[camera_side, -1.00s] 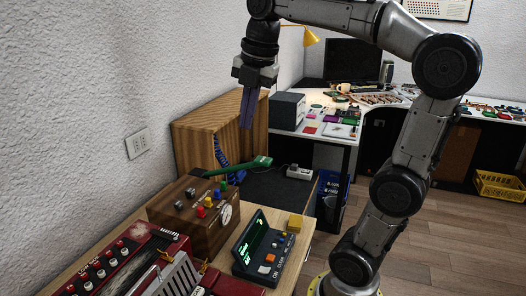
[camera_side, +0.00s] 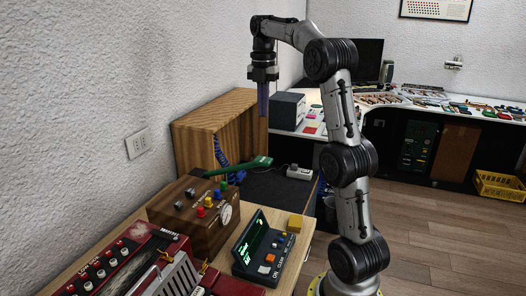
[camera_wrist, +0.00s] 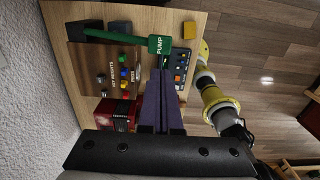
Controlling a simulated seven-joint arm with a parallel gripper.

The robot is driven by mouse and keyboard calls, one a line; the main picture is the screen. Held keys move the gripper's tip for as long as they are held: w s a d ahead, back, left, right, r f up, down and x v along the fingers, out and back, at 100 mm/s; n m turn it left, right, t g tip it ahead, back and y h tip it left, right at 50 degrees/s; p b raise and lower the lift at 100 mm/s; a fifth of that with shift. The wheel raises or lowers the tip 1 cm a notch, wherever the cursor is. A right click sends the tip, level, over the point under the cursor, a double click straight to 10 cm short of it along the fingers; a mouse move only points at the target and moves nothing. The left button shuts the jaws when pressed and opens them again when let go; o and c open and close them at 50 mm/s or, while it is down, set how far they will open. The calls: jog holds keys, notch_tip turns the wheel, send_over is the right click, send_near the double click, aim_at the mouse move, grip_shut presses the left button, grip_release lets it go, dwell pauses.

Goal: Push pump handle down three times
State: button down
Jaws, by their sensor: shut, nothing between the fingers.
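The green pump handle (camera_side: 252,163) sticks out over the table, raised and angled, behind the wooden control box (camera_side: 193,215) in the side view. In the wrist view the handle (camera_wrist: 160,44) shows its PUMP label, and its dark green lever runs left. My gripper (camera_side: 263,108) is shut and empty, fingers pointing down, well above the handle and toward the back of it in the side view. In the wrist view the dark purple fingertips (camera_wrist: 160,75) appear just below the handle's labelled end. The gap between them and the handle is hard to judge there.
A small console with a green screen (camera_side: 268,245) and a yellow block (camera_side: 295,223) sit right of the box. A red accordion (camera_side: 135,265) lies in front. A wooden cabinet (camera_side: 207,125) stands behind. The air around the handle is clear.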

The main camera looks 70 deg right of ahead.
jog(key=shift+f, duration=0.15)
notch_tip(320, 180, down, 14)
jog(key=shift+r, duration=0.1)
dwell(0.6)
jog(key=s+f, duration=0.4)
jog(key=f, duration=0.7)
jog(key=shift+s+a+f, duration=0.15)
jog(key=shift+s+f, duration=0.1)
jog(key=shift+r, duration=0.1)
notch_tip(320, 180, up, 15)
send_over(263, 159)
jog(key=s, duration=0.9)
jog(key=shift+w, duration=0.15)
dwell(1.4)
